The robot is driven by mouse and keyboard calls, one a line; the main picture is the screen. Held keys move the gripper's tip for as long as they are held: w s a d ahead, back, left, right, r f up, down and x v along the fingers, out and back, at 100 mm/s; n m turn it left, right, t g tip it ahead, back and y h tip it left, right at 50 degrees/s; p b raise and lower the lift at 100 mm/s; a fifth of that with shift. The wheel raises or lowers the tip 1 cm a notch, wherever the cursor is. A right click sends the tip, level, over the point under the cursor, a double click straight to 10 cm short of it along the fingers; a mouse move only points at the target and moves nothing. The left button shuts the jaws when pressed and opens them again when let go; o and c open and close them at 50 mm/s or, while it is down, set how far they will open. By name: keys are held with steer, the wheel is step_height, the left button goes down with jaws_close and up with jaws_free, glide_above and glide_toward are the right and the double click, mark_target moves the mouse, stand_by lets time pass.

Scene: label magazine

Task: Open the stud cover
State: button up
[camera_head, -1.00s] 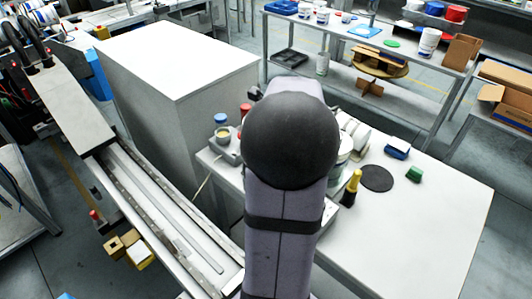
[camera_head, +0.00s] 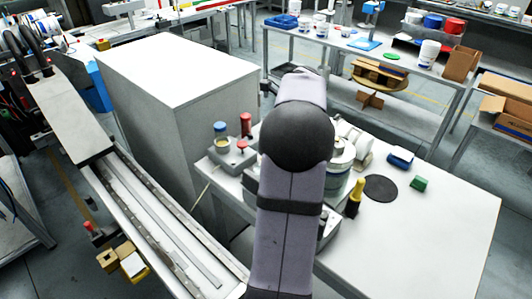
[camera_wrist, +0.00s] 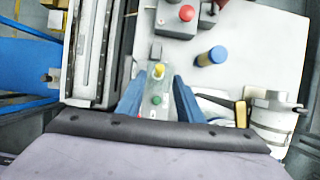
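My gripper (camera_wrist: 160,86) shows in the wrist view with its two blue fingers apart and nothing held between them. A narrow grey box with a yellow knob (camera_wrist: 159,71) and a green button (camera_wrist: 156,100) lies below, between the fingers in the picture. I cannot tell whether the fingers touch it. No part can be surely identified as the stud cover. In the head view my arm hides the gripper and part of the table behind it.
A red button (camera_wrist: 186,13) on a grey box and a blue-capped post (camera_wrist: 212,56) stand beyond the gripper. A conveyor rail (camera_head: 165,225) runs left of the white table (camera_head: 430,225). A yellow-topped bottle (camera_head: 354,195) and black disc (camera_head: 381,188) stand right of my arm.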

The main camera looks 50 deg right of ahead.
steer(key=shift+p+x, duration=0.6)
steer(key=shift+x, duration=2.1)
jaws_close()
